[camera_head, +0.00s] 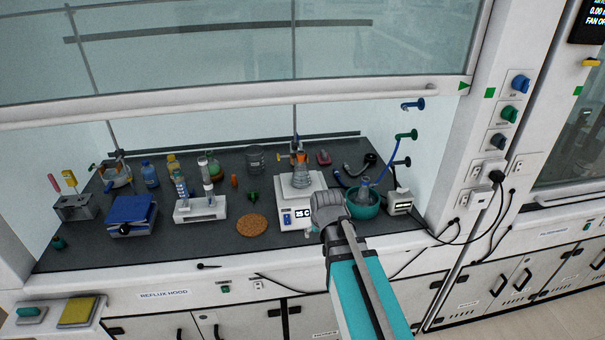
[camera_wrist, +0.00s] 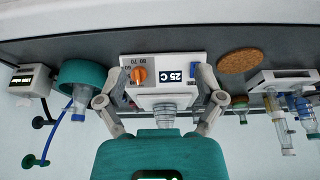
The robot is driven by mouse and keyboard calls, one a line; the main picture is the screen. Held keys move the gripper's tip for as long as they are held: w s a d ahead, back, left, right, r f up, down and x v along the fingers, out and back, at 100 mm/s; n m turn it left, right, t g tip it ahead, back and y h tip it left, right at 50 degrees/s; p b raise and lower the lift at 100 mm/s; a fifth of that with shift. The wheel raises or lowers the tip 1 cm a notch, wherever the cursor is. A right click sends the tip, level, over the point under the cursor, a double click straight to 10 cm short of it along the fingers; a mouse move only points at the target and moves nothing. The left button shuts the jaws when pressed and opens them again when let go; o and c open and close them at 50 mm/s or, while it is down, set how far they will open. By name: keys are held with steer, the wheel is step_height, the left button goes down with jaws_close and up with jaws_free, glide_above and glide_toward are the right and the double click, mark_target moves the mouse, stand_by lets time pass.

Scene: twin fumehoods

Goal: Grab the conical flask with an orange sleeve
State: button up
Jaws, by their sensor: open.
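The clear conical flask (camera_head: 302,180) with an orange sleeve (camera_head: 300,158) around its neck stands upright on the white hotplate (camera_head: 287,213) in the hood. My gripper (camera_head: 328,203) is in front of the hotplate, low and slightly right of the flask. In the wrist view my gripper (camera_wrist: 160,100) is open, one finger on each side of the picture's middle. The lower glass of the flask (camera_wrist: 166,114) shows between the fingers, apart from both. My gripper's teal body hides its upper part and sleeve there. The hotplate (camera_wrist: 188,62) display reads 25 C.
A teal bowl (camera_head: 362,209) holding a glass vessel stands right of the hotplate, near a small white box (camera_head: 399,201). A cork mat (camera_head: 251,225) and a white rack (camera_head: 200,209) lie left. The raised sash (camera_head: 230,108) crosses above; a clamp stand rises behind the flask.

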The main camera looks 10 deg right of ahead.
steer(key=w+r+t+p, duration=0.1)
steer(key=w+r+t, duration=0.3)
steer(key=w, duration=0.7)
steer(key=w+r+t+p, duration=0.1)
steer(key=w+r+t, duration=0.4)
steer(key=w+r, duration=0.3)
steer(key=w, duration=0.2)
steer(key=shift+w+a+r+t, duration=0.15)
steer(key=shift+w+r+t, duration=0.15)
steer(key=shift+w+r, duration=0.05)
steer(key=b, duration=0.3)
glide_toward(300, 152)
steer(key=x, duration=0.3)
steer(key=shift+w, duration=0.2)
steer(key=shift+w+f, duration=0.1)
steer(key=shift+b+x, duration=1.1)
steer(key=shift+x, duration=1.45)
